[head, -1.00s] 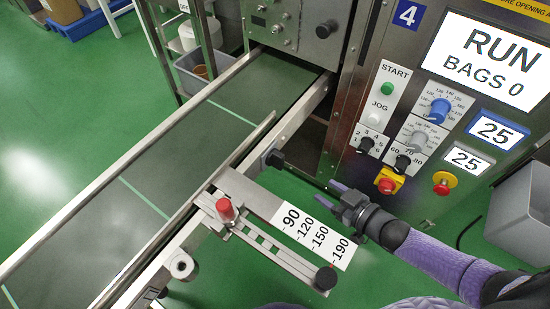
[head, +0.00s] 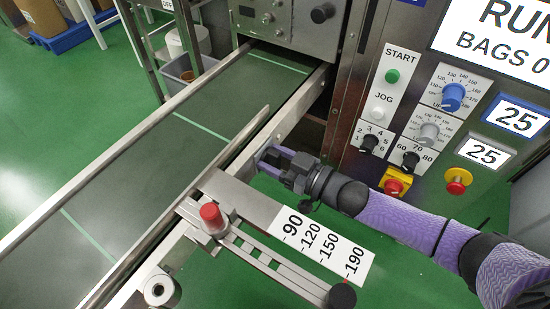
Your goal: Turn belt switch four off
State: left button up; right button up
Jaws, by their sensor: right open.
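The conveyor belt (head: 140,160) of machine four runs from the lower left to the steel machine cabinet. A small dark block, the belt switch, sits on the belt's right side rail (head: 290,120), mostly hidden behind my right gripper. My right gripper (head: 266,157) is open, with its purple fingers at the switch by the rail. I cannot tell whether the fingers touch the switch. The display (head: 500,45) reads RUN and BAGS 0. My left gripper is not in view.
A red knob (head: 212,217) and a slotted guide bracket with a scale plate (head: 320,245) stand just in front of my right gripper. The control panel has a green start button (head: 392,76), dials and a red emergency button (head: 396,182). Green floor (head: 40,150) is open at left.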

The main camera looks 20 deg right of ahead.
grip_shut()
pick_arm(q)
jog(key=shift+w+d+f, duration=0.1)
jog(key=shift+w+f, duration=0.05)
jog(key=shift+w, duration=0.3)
